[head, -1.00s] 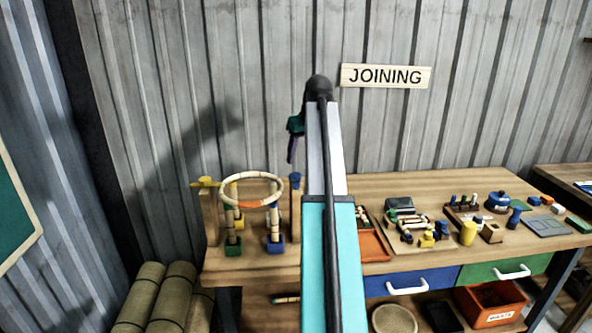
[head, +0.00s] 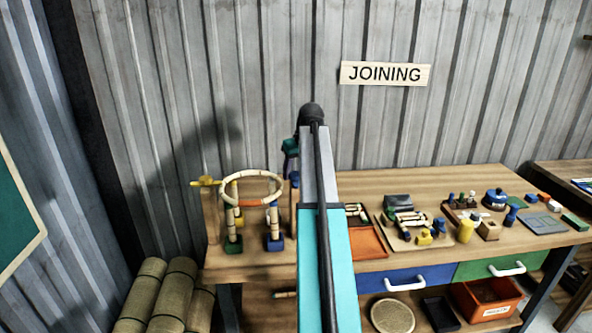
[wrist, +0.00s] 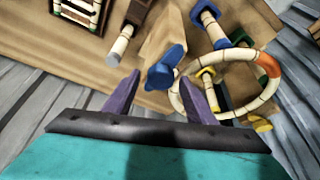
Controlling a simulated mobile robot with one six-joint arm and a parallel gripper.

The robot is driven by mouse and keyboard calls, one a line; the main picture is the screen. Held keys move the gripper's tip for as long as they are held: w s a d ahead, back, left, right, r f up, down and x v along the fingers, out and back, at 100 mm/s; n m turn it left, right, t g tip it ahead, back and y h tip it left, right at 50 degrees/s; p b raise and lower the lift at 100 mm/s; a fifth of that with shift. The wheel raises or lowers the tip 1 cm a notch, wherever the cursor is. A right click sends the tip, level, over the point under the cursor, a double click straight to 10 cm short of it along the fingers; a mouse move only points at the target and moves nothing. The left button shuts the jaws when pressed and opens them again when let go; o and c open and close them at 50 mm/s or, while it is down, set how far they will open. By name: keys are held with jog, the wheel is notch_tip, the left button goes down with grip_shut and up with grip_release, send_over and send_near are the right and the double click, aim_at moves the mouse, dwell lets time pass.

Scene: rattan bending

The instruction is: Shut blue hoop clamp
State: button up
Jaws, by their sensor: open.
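The blue hoop clamp (wrist: 167,68) shows in the wrist view as a blue lever at the end of a wooden post (wrist: 172,35). The lever appears between my gripper's (wrist: 160,76) two purple fingers, which are apart and empty. I cannot tell whether the fingers touch it. The pale hoop (wrist: 271,92), with an orange band, lies just right of the clamp. In the head view, the hoop (head: 234,203) sits level above the bench's left end, and my gripper (head: 290,165) is mostly hidden behind my arm. The blue clamp is largely hidden there too.
A yellow clamp (head: 205,181) stands at the hoop's left side. Supports with green (head: 233,245) and blue (head: 275,242) bases stand below the hoop. An orange tray (head: 367,242) and several small parts lie to the right on the bench. The metal wall is close behind.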

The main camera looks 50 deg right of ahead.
jog(key=c, duration=0.8)
jog(key=shift+w+d, duration=0.1)
jog(key=shift+d, duration=0.1)
jog(key=shift+c, duration=1.2)
jog(key=shift+a, duration=0.15)
